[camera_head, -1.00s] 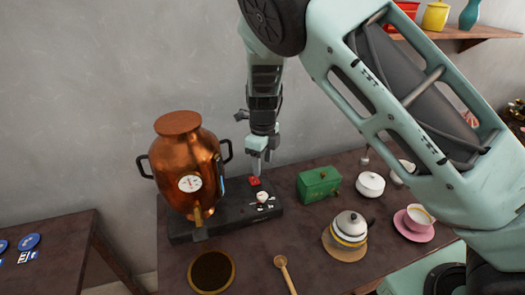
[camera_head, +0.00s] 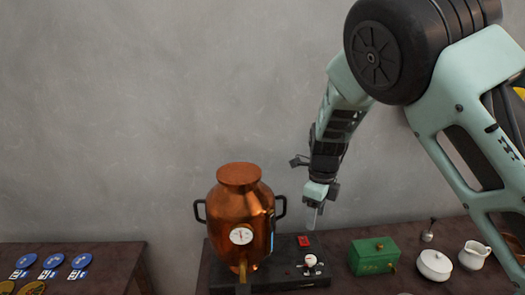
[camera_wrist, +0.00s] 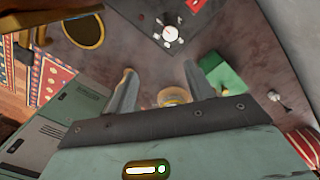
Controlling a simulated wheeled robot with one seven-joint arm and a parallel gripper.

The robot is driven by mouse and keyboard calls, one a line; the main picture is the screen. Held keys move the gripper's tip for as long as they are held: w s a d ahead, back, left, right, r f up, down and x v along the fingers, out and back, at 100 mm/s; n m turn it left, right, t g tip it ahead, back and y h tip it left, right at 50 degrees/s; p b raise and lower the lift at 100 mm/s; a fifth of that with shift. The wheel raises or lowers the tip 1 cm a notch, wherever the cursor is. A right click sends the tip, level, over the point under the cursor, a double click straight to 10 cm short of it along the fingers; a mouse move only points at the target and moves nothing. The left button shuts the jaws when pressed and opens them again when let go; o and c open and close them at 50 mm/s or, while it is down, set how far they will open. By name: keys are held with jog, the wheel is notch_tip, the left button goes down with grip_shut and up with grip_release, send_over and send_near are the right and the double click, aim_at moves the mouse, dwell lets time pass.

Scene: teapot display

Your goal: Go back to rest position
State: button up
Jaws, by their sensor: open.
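My gripper (camera_head: 312,218) hangs from my arm in the upper right of the head view, above the table. It is right of the copper urn (camera_head: 239,215) and above the red switch (camera_head: 304,241) on the urn's black base. It touches nothing there. In the wrist view my gripper's two fingers (camera_wrist: 163,85) stand apart with nothing gripped between them. The black base with its white dial (camera_wrist: 169,33) shows beyond the fingers. A green box (camera_head: 374,256) stands right of the base and also shows beside the right finger in the wrist view (camera_wrist: 221,74).
A white sugar bowl (camera_head: 434,265) and a white jug (camera_head: 473,255) stand on the table (camera_head: 341,238) at right. A separate table (camera_head: 112,258) with blue round items (camera_head: 52,261) is at left. The grey wall (camera_head: 140,120) behind is bare.

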jog(key=s+a+r+n, duration=0.1)
jog(key=s+r+n, duration=0.2)
jog(key=s+n, duration=0.7)
jog(key=s+a+r+n, duration=0.2)
jog(key=s+r+n, duration=0.1)
jog(key=s+n, duration=0.8)
jog(key=s+a+r+n, duration=0.2)
jog(key=s+r+n, duration=0.1)
jog(key=s+n, duration=0.8)
jog(key=shift+s+r+n, duration=0.2)
jog(key=shift+s+n, duration=0.05)
jog(key=shift+n, duration=0.45)
